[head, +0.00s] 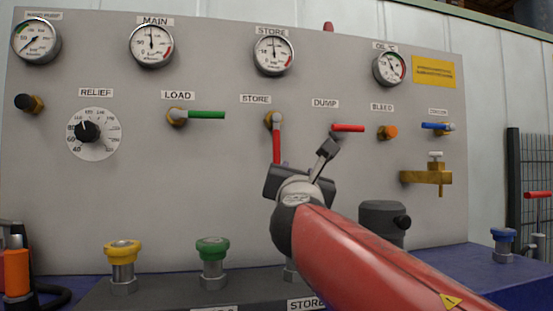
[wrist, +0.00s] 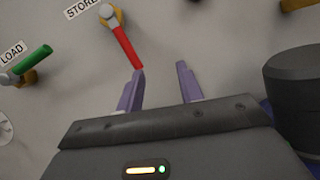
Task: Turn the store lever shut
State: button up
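The store lever (head: 276,146) has a red handle on a brass valve and hangs straight down below its STORE label on the grey panel. In the wrist view the store lever (wrist: 127,47) slants down to the right, its tip close to the left finger's tip. My gripper (wrist: 161,70) is open, with two purple fingers apart and nothing between them. Whether the left finger touches the lever tip I cannot tell. In the head view my gripper (head: 290,165) is at the lever's lower end, its fingers mostly hidden by my wrist.
The green load lever (head: 206,115) points right, left of the store lever. The red dump lever (head: 348,128) points right on the other side. A dark cylinder (head: 382,222) stands right of my wrist; it also shows in the wrist view (wrist: 296,85). Colored knobs line the ledge below.

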aim_at(277, 147)
jog(key=w+a+r+n+p, duration=0.1)
jog(key=w+r, duration=0.1)
jog(key=w+a+r+n+y, duration=0.1)
jog(key=w+a+n, duration=0.1)
jog(key=w, duration=0.1)
jog(key=w+a+r+n+t+y+p, duration=0.1)
jog(key=w+r, duration=0.1)
jog(key=shift+w+a+r+n+p, duration=0.15)
jog(key=shift+r+n+p, duration=0.15)
jog(key=shift+p, duration=0.05)
jog(key=shift+w+r, duration=0.2)
jog(key=shift+w, duration=0.4)
grip_shut()
